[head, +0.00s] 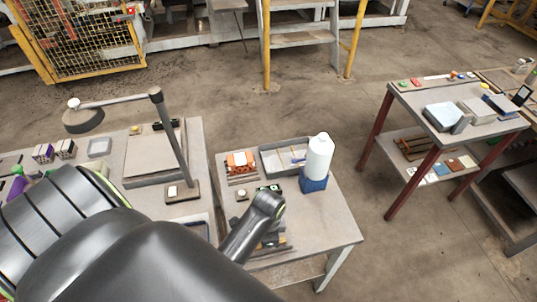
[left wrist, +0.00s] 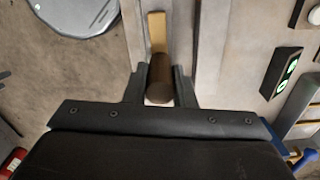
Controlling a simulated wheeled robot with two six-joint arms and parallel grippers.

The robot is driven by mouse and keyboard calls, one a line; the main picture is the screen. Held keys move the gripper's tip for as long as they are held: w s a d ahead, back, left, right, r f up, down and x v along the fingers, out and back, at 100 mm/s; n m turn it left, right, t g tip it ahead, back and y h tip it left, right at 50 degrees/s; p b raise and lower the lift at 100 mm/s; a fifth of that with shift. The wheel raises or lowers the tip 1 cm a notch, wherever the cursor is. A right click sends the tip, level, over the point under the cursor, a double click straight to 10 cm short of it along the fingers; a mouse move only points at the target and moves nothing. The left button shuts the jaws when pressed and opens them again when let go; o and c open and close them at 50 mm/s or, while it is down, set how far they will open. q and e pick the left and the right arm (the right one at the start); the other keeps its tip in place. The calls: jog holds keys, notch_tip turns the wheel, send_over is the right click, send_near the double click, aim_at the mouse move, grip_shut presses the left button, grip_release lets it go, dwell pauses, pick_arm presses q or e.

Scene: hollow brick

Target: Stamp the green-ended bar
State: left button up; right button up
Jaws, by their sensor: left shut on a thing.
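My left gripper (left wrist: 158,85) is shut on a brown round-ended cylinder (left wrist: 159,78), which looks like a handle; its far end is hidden. A flat yellow-tan piece (left wrist: 157,32) shows just beyond it. A black block with two bright green rings (left wrist: 284,74) lies to the right in the left wrist view, apart from the fingers. In the head view a small dark thing with green (head: 268,188) lies on the middle table beside my arm. I cannot tell whether it is the green-ended bar. My right gripper is not in view.
The middle table (head: 340,228) holds a grey tray (head: 270,160), a white bottle on a blue base (head: 318,158) and an orange item (head: 240,160). A lamp-like arm (head: 172,135) stands on the left table. Another table (head: 470,128) stands at right across open floor.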

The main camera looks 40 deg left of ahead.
pick_arm(q)
jog(key=shift+f, duration=0.3)
dwell(0.6)
jog(key=shift+s+f, duration=0.1)
dwell(0.8)
jog(key=shift+r, duration=3.6)
